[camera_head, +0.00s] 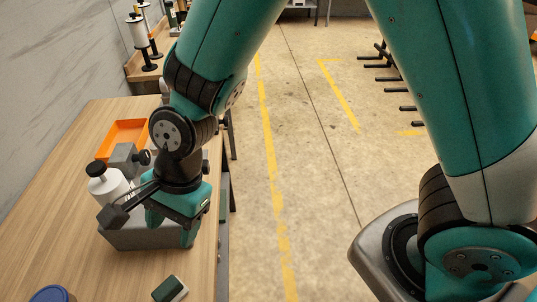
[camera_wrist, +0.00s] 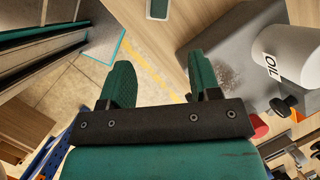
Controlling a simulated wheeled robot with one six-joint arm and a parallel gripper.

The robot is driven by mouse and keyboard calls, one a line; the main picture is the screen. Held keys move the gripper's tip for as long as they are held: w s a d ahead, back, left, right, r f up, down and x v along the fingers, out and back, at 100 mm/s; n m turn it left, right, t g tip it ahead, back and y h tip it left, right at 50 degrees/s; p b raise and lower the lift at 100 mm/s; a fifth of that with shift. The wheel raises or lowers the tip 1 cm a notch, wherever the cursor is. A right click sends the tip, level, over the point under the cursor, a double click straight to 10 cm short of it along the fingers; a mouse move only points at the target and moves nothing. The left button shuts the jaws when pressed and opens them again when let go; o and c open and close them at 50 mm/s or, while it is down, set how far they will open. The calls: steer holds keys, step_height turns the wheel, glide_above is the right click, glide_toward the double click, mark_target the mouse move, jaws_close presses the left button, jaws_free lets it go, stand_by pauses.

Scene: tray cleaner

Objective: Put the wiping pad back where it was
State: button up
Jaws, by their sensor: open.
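The wiping pad (camera_head: 170,289), dark green with a pale edge, lies on the wooden table near its front edge, at the bottom of the head view. It appears to be the green piece with a pale rim (camera_wrist: 157,9) at the top of the wrist view.
A white oil bottle (camera_head: 106,187) with a black cap stands by the block; it also shows in the wrist view (camera_wrist: 290,55). A grey box (camera_head: 126,158) and an orange tray (camera_head: 123,136) are behind. A blue round lid (camera_head: 52,294) is at bottom left.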

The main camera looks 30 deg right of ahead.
steer(key=s+d+r+n, duration=0.3)
steer(key=d+r+n, duration=0.4)
steer(key=d+n, duration=0.1)
steer(key=s+d+r+n+t, duration=0.1)
steer(key=s+d+r+n, duration=0.3)
steer(key=d+r+n, duration=0.3)
steer(key=shift+s+d+r+n, duration=0.15)
steer(key=shift+d+r+n, duration=0.4)
steer(key=shift+n, duration=0.55)
steer(key=shift+a, duration=0.15)
